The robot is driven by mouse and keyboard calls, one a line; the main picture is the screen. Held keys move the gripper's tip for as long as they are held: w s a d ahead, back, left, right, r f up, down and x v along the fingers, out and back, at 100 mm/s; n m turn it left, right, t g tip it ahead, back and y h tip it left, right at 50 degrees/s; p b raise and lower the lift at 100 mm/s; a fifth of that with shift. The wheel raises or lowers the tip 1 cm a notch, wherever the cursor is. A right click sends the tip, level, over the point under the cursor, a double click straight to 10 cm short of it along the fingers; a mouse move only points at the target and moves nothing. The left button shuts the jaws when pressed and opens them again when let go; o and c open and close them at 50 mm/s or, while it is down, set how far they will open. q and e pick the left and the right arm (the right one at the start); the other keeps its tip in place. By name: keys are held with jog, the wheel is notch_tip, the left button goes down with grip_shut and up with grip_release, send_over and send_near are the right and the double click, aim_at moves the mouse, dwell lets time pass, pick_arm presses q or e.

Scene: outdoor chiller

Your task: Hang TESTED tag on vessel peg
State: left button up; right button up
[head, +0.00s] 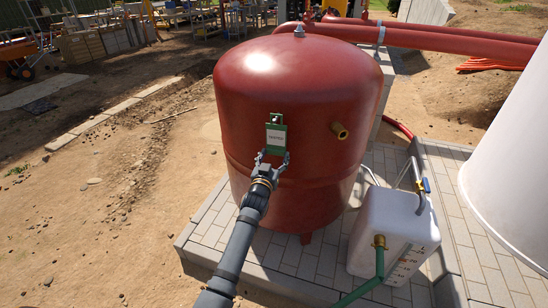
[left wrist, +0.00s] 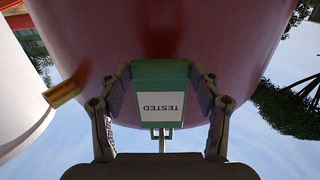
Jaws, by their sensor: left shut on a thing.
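The large red vessel (head: 298,85) stands upright on a paved pad. The TESTED tag (head: 276,138), a green frame with a white label, is upright close against the vessel's front. My left gripper (head: 273,156) is shut on the tag's lower part from below. In the left wrist view the tag (left wrist: 160,100) appears upside down between the two fingers (left wrist: 160,76). A small dark and pale piece (head: 277,118) shows at the tag's top edge; I cannot tell whether it is the peg or whether the tag's opening is around it. My right gripper is not in view.
A brass fitting (head: 339,130) sticks out of the vessel right of the tag. A white container (head: 390,235) with a green hose stands at the lower right. A large white tank (head: 515,165) is at the right edge. Bare ground lies open at the left.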

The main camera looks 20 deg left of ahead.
pick_arm(q)
jog(key=o, duration=1.9)
jog(key=shift+o, duration=0.9)
jog(key=shift+f, duration=0.15)
jog(key=shift+f+b, duration=0.6)
jog(key=shift+s, duration=0.1)
